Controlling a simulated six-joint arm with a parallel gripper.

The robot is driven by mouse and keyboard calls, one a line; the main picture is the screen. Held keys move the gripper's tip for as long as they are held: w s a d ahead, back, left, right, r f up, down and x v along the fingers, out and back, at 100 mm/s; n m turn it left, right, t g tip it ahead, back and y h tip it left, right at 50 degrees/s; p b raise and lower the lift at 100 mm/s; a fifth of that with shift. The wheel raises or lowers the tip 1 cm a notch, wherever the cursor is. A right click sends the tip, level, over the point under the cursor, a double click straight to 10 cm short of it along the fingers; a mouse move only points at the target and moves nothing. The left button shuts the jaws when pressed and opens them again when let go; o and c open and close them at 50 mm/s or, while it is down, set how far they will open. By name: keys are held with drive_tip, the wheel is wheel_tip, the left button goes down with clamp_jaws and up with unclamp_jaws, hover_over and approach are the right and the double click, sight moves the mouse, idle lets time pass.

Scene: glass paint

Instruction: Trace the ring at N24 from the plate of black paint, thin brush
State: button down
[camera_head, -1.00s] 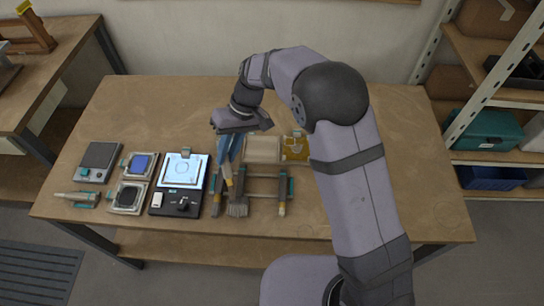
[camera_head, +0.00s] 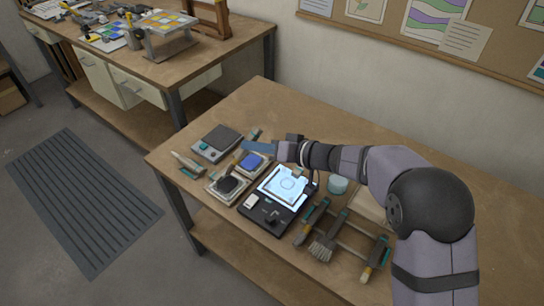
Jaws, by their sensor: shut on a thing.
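My gripper (camera_head: 258,148) is shut on a brush (camera_head: 236,161), which I take for the thin brush. The brush slants down to the left, its lower end above or near the plate of black paint (camera_head: 228,185); I cannot tell whether it touches. The plate of blue paint (camera_head: 252,161) lies just behind, partly under the gripper. The glass on the lit panel (camera_head: 284,187) is to the right of the plates, with a faint ring (camera_head: 291,184) on it. The label N24 is too small to read.
A brush rack (camera_head: 340,228) with a wide brush (camera_head: 322,249) stands at the front right. A grey device (camera_head: 217,142) and a pale tool (camera_head: 186,163) lie at the left. A pale teal round pot (camera_head: 337,185) stands behind the rack. The back of the table is clear.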

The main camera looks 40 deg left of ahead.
drive_tip(key=shift+s+a, duration=0.15)
drive_tip(key=shift+a, duration=0.4)
wheel_tip(320, 180, down, 5)
drive_tip(key=shift+r, duration=0.1)
drive_tip(key=shift+d+f+b, duration=0.1)
drive_tip(key=shift+f+b, duration=0.6)
drive_tip(key=shift+b, duration=2.2)
idle(3.4)
drive_tip(key=shift+r, duration=0.1)
drive_tip(key=shift+r, duration=1.1)
